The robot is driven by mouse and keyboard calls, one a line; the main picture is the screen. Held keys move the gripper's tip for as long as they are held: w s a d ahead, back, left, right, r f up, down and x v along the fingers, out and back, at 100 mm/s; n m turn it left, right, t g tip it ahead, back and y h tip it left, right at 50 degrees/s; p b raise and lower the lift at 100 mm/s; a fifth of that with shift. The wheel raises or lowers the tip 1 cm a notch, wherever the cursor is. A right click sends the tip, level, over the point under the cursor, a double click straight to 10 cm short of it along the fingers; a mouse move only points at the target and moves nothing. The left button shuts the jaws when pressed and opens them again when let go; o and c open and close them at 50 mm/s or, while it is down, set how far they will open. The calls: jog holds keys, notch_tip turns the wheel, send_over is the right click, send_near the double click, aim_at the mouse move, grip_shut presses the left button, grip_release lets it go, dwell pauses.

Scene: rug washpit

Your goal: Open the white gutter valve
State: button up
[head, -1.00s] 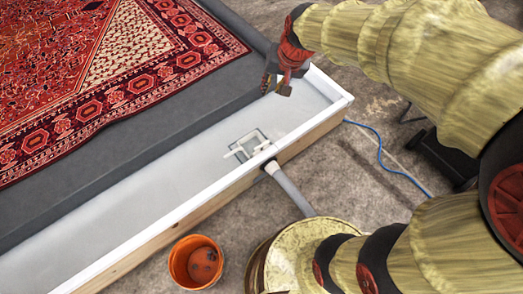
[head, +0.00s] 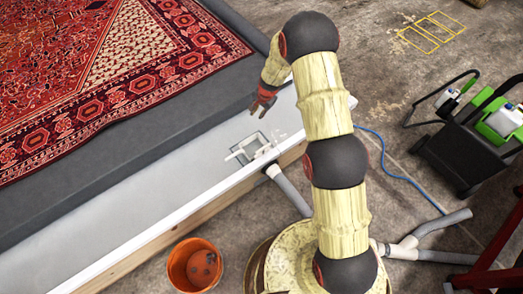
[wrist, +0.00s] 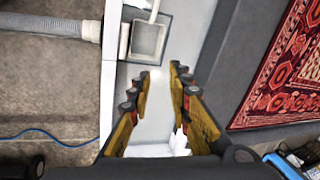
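The white gutter valve (head: 262,152) is a small set of white pipes and bars by a square drain recess (head: 243,150) in the pale gutter. In the wrist view, part of a white pipe (wrist: 153,12) shows at the top edge beside the drain recess (wrist: 148,40); the rest of the valve is cut off. My gripper (head: 261,110) is above the gutter, beyond the valve in the head view. In the wrist view my gripper (wrist: 161,75) is open, with nothing between its fingertips, and apart from the valve.
The gutter's raised rim (head: 190,207) runs along the near side, with a grey hose (head: 290,190) outside it. A red patterned rug (head: 95,75) lies on the dark platform behind. An orange bucket (head: 195,265) stands in front. A green-and-black machine (head: 475,130) stands at right.

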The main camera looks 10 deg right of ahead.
aim_at(262, 149)
jog(key=f+m+b, duration=0.1)
jog(key=f, duration=0.9)
jog(key=s+f+m+b, duration=0.1)
jog(key=f, duration=1)
jog(key=s+d+f+m+g+b, duration=0.1)
jog(key=f, duration=0.9)
jog(key=shift+f+h, duration=0.15)
jog(key=shift+h, duration=0.25)
jog(key=shift+c, duration=0.4)
jog(key=c, duration=0.4)
jog(key=shift+w+d, duration=0.1)
grip_shut()
